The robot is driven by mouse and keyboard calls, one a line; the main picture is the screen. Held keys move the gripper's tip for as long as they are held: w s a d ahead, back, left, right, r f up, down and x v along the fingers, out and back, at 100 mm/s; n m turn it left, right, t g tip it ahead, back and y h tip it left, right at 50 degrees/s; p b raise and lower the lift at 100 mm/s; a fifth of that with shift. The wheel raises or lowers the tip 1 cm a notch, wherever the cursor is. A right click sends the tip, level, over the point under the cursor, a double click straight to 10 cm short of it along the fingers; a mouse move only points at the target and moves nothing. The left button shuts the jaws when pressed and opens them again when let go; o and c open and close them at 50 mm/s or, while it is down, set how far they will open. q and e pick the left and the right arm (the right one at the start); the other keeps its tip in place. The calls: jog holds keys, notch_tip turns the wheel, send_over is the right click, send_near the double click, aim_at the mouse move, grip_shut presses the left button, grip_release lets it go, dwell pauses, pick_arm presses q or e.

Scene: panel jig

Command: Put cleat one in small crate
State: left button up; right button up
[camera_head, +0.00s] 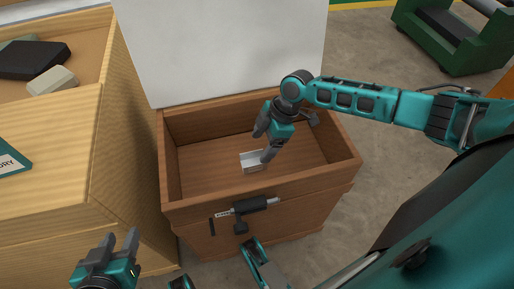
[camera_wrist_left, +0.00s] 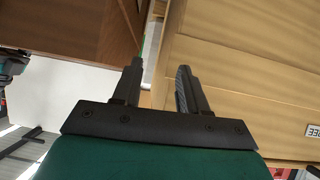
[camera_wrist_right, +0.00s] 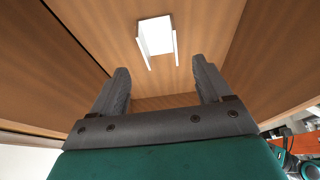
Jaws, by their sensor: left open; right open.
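A small pale U-shaped channel piece, which I take as cleat one (camera_head: 251,162), lies on the floor of an open brown wooden box (camera_head: 181,209). It also shows in the right wrist view (camera_wrist_right: 157,40), beyond the fingertips. My right gripper (camera_head: 264,147) reaches down into the box, open and empty, close above the cleat's right end. In the head view a finger overlaps the cleat; I cannot tell whether they touch. My left gripper (camera_head: 120,240) is open and empty at the lower left, outside the box. No label I can read marks a small crate.
A pale wooden cabinet (camera_head: 60,170) stands left of the box, with a dark block (camera_head: 35,60) and a cream block (camera_head: 52,81) in its recess. A white panel (camera_head: 225,50) stands behind the box. A dark-handled tool (camera_head: 250,206) is at the box's front.

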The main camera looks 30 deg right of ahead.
pick_arm(q)
jog(key=shift+s+a+r+p, duration=0.15)
jog(key=shift+s+a+p, duration=0.2)
jog(key=shift+p, duration=0.4)
pick_arm(e)
jog(key=v, duration=0.6)
jog(key=shift+r, duration=0.15)
jog(key=shift+d, duration=0.1)
pick_arm(q)
jog(key=shift+r, duration=0.1)
